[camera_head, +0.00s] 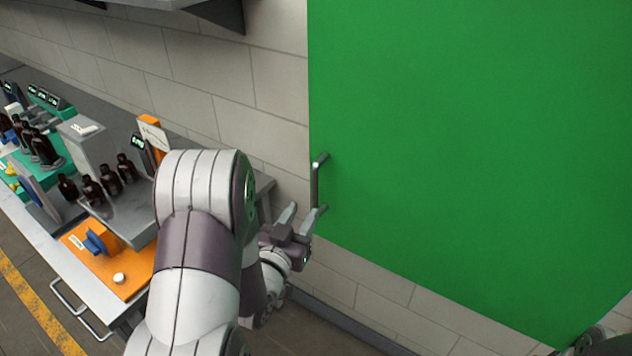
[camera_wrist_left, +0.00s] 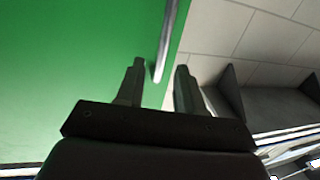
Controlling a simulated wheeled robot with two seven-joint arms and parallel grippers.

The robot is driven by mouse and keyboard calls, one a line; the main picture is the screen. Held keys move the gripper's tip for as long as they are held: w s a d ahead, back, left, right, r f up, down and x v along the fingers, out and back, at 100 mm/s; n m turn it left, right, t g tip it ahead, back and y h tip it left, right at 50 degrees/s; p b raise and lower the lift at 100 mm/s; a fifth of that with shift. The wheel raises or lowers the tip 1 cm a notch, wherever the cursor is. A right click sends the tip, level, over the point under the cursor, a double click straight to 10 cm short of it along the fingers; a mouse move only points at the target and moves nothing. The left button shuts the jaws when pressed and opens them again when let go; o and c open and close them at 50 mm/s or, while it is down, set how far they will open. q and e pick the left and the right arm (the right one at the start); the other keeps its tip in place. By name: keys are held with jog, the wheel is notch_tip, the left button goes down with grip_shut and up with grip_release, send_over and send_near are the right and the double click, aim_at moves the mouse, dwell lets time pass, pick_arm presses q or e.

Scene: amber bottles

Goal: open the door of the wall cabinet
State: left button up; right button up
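The green wall cabinet door (camera_head: 460,150) fills the upper right of the head view and appears shut. Its grey vertical bar handle (camera_head: 316,182) is near the door's left edge; the handle (camera_wrist_left: 168,40) also shows in the wrist view. My left gripper (camera_head: 305,208) is open and empty, at the handle's lower end. In the wrist view the handle's end appears between the two fingertips of the left gripper (camera_wrist_left: 159,68), closer to the left finger. I cannot tell whether the fingers reach around the bar. My right gripper is not visible.
A workbench on the left holds several amber bottles (camera_head: 109,180), a grey box (camera_head: 88,140) and an orange plate (camera_head: 128,272). A dark shelf (camera_head: 218,12) is on the tiled wall above. The floor below the cabinet is partly visible.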

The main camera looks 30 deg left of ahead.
aim_at(314, 193)
pick_arm(q)
jog(key=w, duration=0.2)
jog(key=w+a+p, duration=0.1)
jog(key=w, duration=0.2)
jog(key=w+p, duration=0.1)
jog(key=w, duration=0.2)
jog(key=shift+a+f, duration=0.15)
jog(key=shift+a, duration=0.2)
jog(key=shift+w, duration=0.2)
jog(key=shift+d, duration=0.25)
jog(key=shift+w, duration=0.1)
jog(key=shift+a, duration=0.15)
jog(key=c, duration=0.5)
grip_shut()
